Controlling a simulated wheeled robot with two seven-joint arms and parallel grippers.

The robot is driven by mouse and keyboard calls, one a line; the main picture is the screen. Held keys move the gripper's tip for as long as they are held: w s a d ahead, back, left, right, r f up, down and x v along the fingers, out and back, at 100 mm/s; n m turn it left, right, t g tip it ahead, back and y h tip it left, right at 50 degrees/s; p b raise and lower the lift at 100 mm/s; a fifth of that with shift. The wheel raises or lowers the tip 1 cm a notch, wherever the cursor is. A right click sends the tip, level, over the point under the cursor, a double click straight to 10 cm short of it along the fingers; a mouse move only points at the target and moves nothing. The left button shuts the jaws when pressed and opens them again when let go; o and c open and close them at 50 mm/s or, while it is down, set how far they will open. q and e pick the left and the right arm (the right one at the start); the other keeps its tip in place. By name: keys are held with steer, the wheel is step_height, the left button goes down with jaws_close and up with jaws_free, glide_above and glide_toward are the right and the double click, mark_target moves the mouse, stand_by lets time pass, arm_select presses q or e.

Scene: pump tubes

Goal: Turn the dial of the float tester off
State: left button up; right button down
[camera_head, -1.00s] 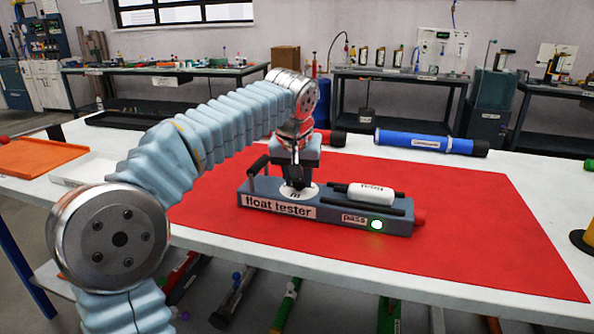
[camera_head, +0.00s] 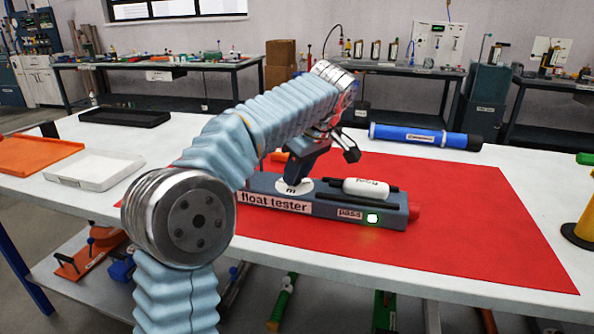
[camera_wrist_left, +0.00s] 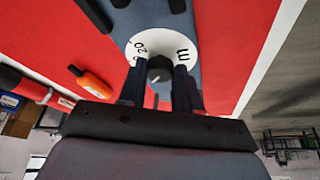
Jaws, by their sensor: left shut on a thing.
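My left gripper (camera_head: 298,180) reaches down, tilted, to the white dial plate at the tester's left part. In the left wrist view the gripper (camera_wrist_left: 160,85) is shut on the dial's dark knob (camera_wrist_left: 159,66), with a finger on each side. My right gripper is in no view.
The red mat (camera_head: 480,230) is clear right of the tester. A blue tube (camera_head: 425,138) lies behind it. A white tray (camera_head: 95,171), an orange tray (camera_head: 35,155) and a black tray (camera_head: 125,117) stand at the left. An orange object (camera_wrist_left: 93,82) lies near the tester.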

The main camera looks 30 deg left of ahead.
arm_select(q)
steer(key=n, duration=0.1)
steer(key=n+g, duration=0.1)
steer(key=n, duration=0.1)
steer(key=shift+w+n, duration=0.25)
steer(key=shift+n, duration=0.05)
steer(key=shift+w+n+g, duration=0.15)
steer(key=shift+n+g, duration=0.85)
steer(key=shift+n, duration=1)
steer(key=o, duration=1)
steer(key=shift+o, duration=0.2)
